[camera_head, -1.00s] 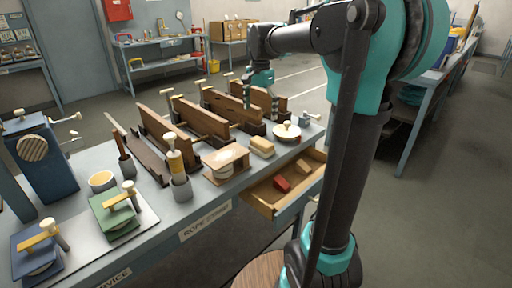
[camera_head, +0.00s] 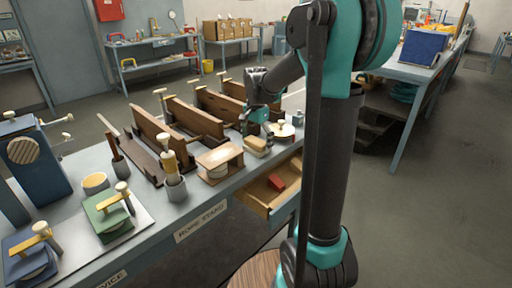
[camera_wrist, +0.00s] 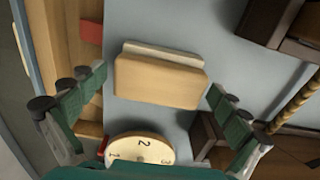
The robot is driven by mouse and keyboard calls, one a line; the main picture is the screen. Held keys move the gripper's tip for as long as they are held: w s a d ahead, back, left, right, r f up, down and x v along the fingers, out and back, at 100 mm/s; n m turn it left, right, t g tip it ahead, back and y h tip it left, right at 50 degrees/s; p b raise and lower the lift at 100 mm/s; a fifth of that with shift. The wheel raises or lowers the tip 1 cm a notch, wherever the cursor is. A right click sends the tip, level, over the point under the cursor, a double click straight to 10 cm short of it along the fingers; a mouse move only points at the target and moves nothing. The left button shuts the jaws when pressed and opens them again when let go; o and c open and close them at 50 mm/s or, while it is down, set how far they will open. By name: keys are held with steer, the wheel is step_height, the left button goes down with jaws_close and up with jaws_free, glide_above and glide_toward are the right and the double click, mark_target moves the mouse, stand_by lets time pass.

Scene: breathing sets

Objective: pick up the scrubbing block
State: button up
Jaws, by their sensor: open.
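The scrubbing block, a tan block over a paler layer (camera_head: 257,147), lies on the bench top beside the open drawer. It also shows in the wrist view (camera_wrist: 160,82), at the centre, long side across the picture. My gripper (camera_head: 258,122) is above and just behind it in the head view. In the wrist view the green-padded fingers (camera_wrist: 158,84) are spread wide, one at each side of the block, and nothing is between them in a grip. I cannot tell the exact height left above the block.
A round numbered dial (camera_wrist: 140,149) lies close to the block. The open drawer (camera_head: 258,199) holds a red block (camera_head: 277,182). Wooden boards (camera_head: 218,107) stand behind the block, and a wooden stand (camera_head: 219,160) is to its left.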

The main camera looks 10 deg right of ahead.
mark_target(256, 140)
steer(key=shift+f, duration=0.25)
steer(key=c, duration=1.3)
steer(key=shift+r, duration=0.15)
step_height(256, 140, up, 20)
